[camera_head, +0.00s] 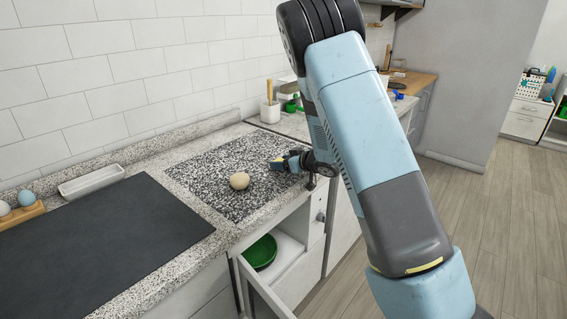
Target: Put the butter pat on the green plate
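A green plate or shallow dish (262,252) lies inside the open cabinet below the counter, partly cut off by the cabinet's edge. My gripper (281,162) is low over the speckled slab, at the right of the egg and apart from it. A small yellow patch shows at the gripper's tip; I cannot tell whether it is the butter pat or part of the gripper. No other butter pat is seen clearly. The fingers are too small to tell open from shut.
A beige egg (239,181) rests on the speckled slab (215,165). A dark mat (95,245), a white tray (91,180) and an egg holder (22,214) are at the left. The cabinet door (262,290) stands open. A utensil pot (270,111) stands behind.

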